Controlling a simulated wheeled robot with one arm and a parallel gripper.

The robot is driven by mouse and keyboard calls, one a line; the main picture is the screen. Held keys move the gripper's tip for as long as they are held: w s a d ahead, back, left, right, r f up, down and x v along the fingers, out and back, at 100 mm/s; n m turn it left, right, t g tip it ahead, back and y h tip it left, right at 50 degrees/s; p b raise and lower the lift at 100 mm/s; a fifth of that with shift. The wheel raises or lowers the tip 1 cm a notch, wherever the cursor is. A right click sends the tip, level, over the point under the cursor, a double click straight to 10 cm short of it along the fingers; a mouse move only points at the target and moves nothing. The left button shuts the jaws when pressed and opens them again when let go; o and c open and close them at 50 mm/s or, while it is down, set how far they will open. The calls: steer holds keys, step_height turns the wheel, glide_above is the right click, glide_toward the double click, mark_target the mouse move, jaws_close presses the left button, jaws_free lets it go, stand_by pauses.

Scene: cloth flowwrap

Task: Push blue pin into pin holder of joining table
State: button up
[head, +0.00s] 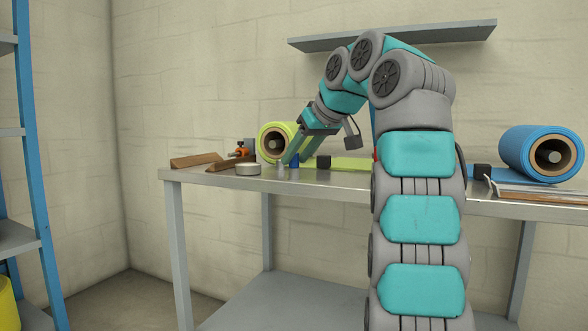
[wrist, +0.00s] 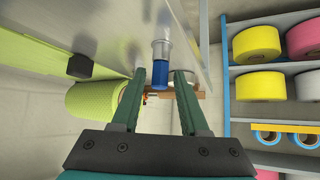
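The blue pin (wrist: 160,68) shows in the wrist view between the tips of my gripper's fingers, with a small gap visible on each side. It also shows in the head view (head: 295,160), partly hidden by a finger. My gripper (wrist: 160,78) is open, and in the head view (head: 290,161) it reaches down to the table's left part. A silver cylindrical piece (wrist: 160,48), perhaps the pin holder, lines up with the pin in the wrist view; I cannot tell whether the pin sits in it. The joining table (head: 340,184) has a metal top.
A round tin (head: 248,170), wooden pieces (head: 195,160) and an orange tool (head: 239,152) lie at the left end. A blue shelf rack (head: 30,150) stands far left.

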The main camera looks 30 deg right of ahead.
steer(key=shift+o, duration=0.9)
steer(key=a+p+v, duration=0.1)
steer(key=p+v, duration=0.2)
steer(key=v, duration=0.4)
steer(key=s+a+f+m+g+y+p, duration=0.1)
steer(key=s+a+f+g+p, duration=0.25)
steer(key=a+f, duration=0.45)
steer(key=s+a+f+m+g+p, duration=0.15)
steer(key=s+a+f, duration=0.25)
steer(key=a+f, duration=0.4)
steer(key=s+a+f+g+h+p, duration=0.2)
steer(key=s+f+g, duration=0.4)
steer(key=s+f, duration=1.5)
steer(key=s+n+p, duration=0.1)
steer(key=s, duration=0.3)
steer(key=shift+s+a+f+p, duration=0.25)
steer(key=shift+s+f+p, duration=0.05)
steer(key=shift+s+f, duration=0.1)
